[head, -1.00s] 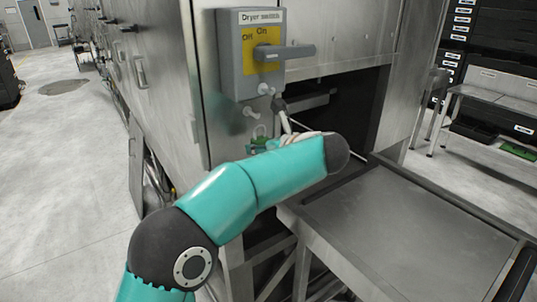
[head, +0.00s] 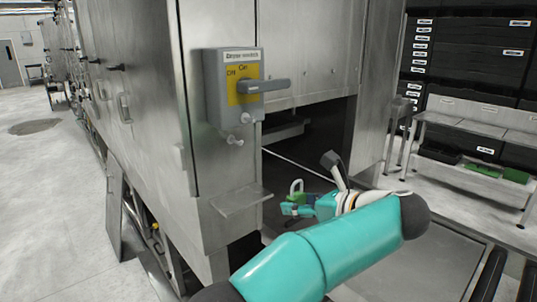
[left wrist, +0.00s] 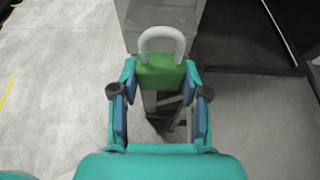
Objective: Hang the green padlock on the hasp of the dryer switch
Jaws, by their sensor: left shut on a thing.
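My left gripper (head: 293,208) is shut on the green padlock (head: 297,187), below and right of the dryer switch (head: 215,100) in the head view. In the left wrist view, the padlock's green body (left wrist: 160,72) sits between the fingertips, with its pale shackle (left wrist: 162,32) pointing up and away from my gripper. The dryer switch is a grey box with a yellow On/Off plate and a grey handle (head: 263,86) pointing right. Small metal fittings (head: 245,118) show at its lower edge; I cannot tell the hasp's exact shape. The padlock is apart from the switch.
A small metal shelf (head: 240,200) sticks out below the switch. The steel machine wall (head: 215,25) stands behind it, with a dark opening to the right. A rack and bench (head: 470,125) stand at right. The floor (head: 50,200) at left is clear.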

